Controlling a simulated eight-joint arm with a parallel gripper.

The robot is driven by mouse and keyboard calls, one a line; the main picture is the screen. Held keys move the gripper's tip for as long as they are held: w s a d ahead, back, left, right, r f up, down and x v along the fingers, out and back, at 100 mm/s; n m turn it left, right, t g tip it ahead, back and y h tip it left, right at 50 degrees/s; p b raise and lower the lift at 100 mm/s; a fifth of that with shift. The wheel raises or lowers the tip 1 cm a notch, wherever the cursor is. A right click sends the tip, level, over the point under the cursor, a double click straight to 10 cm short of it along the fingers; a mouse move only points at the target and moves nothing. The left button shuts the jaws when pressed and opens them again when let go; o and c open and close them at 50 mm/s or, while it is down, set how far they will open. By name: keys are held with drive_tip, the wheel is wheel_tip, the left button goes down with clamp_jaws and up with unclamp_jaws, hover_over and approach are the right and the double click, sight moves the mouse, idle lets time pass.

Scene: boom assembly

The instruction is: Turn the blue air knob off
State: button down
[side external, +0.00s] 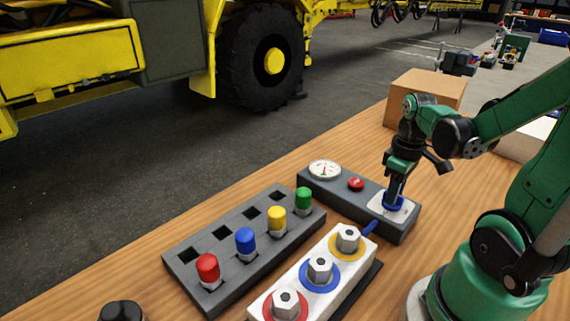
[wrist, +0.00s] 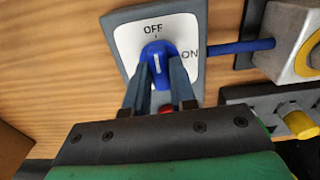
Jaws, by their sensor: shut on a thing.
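The blue air knob (wrist: 160,52) sits on a white plate (wrist: 125,44) marked OFF at the top and ON at the right in the wrist view. A white line on the knob runs nearly upright in the picture, in line with the OFF label. In the side view the knob (side external: 393,204) is at the right end of a grey control box (side external: 335,193). My gripper (wrist: 162,80) is shut on the knob, one finger on each side. In the side view my gripper (side external: 394,190) points down from above, and its fingers hide part of the knob.
A gauge (side external: 325,169) and a red button (side external: 356,184) share the control box. A blue hose (side external: 372,227) leads to a white block (side external: 300,283) with several hex fittings. A grey rack (side external: 240,245) holds coloured caps. A cardboard box (side external: 425,92) stands behind my gripper.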

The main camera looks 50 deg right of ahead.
drive_tip(key=c, duration=0.7)
unclamp_jaws()
drive_tip(key=shift+r, duration=2.85)
drive_tip(key=w+a+t, duration=0.2)
drive_tip(key=a, duration=0.3)
drive_tip(key=w+a+r+t, duration=0.1)
drive_tip(key=w+a+t, duration=0.1)
drive_tip(key=w+a, duration=0.1)
drive_tip(key=w+a+r+t, duration=0.1)
drive_tip(key=w+a+t, duration=0.2)
drive_tip(key=a, duration=0.3)
drive_tip(key=shift+w+a+r, duration=0.1)
drive_tip(key=shift+a+r, duration=0.05)
drive_tip(key=shift+a, duration=0.15)
